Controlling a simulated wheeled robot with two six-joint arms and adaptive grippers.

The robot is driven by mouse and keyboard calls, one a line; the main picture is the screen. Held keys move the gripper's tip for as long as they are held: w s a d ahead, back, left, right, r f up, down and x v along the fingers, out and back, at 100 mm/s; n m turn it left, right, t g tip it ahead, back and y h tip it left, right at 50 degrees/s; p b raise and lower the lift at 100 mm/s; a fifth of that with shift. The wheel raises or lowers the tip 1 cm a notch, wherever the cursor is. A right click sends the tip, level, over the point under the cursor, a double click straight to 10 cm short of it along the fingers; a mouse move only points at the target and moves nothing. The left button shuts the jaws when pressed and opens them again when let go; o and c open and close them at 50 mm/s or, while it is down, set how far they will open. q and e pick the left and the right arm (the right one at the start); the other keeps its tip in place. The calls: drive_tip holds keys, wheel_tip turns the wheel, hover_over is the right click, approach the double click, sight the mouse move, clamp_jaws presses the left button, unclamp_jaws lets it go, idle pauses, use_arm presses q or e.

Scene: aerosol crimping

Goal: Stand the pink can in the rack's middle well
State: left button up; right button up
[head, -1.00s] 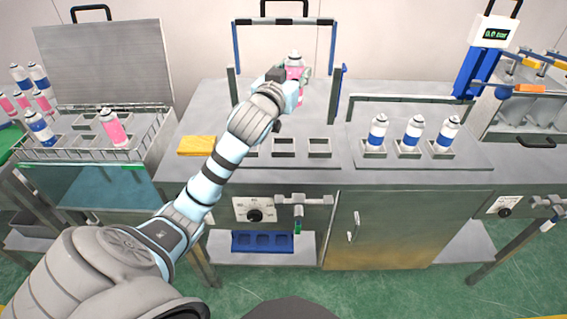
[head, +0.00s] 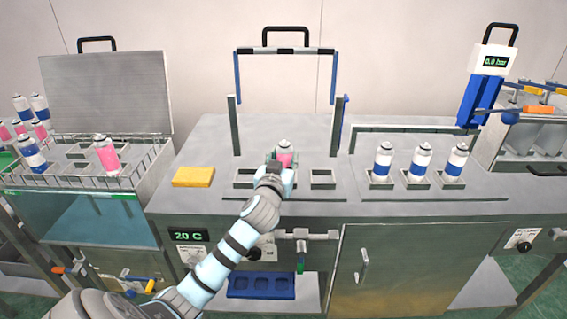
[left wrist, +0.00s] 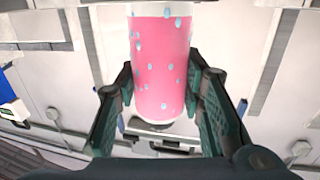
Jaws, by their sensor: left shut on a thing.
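The pink can (head: 285,157) with a white top is upright at the middle of the three-well rack. My left gripper (head: 276,168) is shut on it. In the left wrist view the pink can (left wrist: 163,65) is wet with blue drops and sits between the two dark green fingers of the left gripper (left wrist: 163,100). The rack's left well (head: 245,181) and right well (head: 322,184) are empty. The middle well is hidden behind my gripper and the can, so I cannot tell whether the can's base is inside it. My right gripper is not in view.
A blue-and-black frame (head: 285,50) stands behind the rack. A yellow sponge (head: 193,177) lies to the left. Three blue-banded cans (head: 420,162) stand in wells to the right. A wire-sided bath (head: 80,180) with another pink can (head: 107,155) is at far left.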

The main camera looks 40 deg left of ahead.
use_arm(q)
drive_tip(key=o, duration=1.2)
drive_tip(key=shift+r, duration=0.1)
drive_tip(key=p+v, duration=0.1)
drive_tip(key=v, duration=1.1)
drive_tip(key=shift+p, duration=0.3)
